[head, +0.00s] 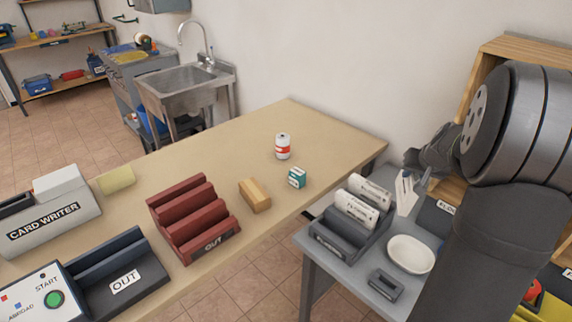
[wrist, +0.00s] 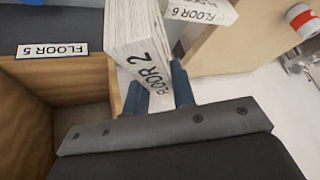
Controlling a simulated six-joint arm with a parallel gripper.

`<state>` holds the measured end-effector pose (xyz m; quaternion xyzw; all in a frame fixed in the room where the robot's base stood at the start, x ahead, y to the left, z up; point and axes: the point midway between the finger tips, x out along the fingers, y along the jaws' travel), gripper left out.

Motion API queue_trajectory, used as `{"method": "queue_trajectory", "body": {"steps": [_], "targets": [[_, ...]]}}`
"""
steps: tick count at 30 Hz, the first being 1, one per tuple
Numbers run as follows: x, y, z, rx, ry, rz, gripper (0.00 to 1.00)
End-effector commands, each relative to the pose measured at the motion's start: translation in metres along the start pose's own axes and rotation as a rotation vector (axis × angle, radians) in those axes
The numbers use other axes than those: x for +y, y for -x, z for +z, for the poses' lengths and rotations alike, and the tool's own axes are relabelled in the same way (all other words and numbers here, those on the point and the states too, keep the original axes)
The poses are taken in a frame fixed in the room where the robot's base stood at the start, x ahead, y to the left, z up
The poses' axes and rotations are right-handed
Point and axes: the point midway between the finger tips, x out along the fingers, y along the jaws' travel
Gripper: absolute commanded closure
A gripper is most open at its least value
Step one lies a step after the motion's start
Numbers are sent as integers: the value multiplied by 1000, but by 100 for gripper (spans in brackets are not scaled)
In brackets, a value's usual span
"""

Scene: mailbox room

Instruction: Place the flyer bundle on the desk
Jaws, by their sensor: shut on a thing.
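My gripper (wrist: 160,92) is shut on a thick white paper bundle (wrist: 138,38) marked FLOOR 2; its blue fingers are on both sides of it in the wrist view. In the head view my gripper (head: 414,176) is at the right, over the grey side table, with the white bundle (head: 405,193) below it. I cannot tell from its label whether this is the flyer bundle. The tan desk (head: 330,140) lies left of my gripper, with a gap between it and the grey table.
The grey table (head: 318,262) holds a rack (head: 345,243) with white bundles and a white bowl (head: 411,254). On the desk stand a can (head: 282,146), a teal box (head: 297,178), a wooden block (head: 255,195) and a red rack (head: 190,220). The desk's far right is clear.

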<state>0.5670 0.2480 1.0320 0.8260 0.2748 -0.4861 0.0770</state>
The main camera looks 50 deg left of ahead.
Motion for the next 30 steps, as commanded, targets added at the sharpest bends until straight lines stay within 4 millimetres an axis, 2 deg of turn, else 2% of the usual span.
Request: {"method": "queue_trajectory", "body": {"steps": [1, 3, 23, 26, 30], "targets": [[-17, -7, -6, 3, -1, 3, 100], [-34, -15, -12, 4, -17, 12, 100], [-172, -62, -49, 27, -149, 94, 100], [-200, -69, -53, 32, -174, 108, 100], [-250, -81, -56, 38, -213, 133, 100]]}}
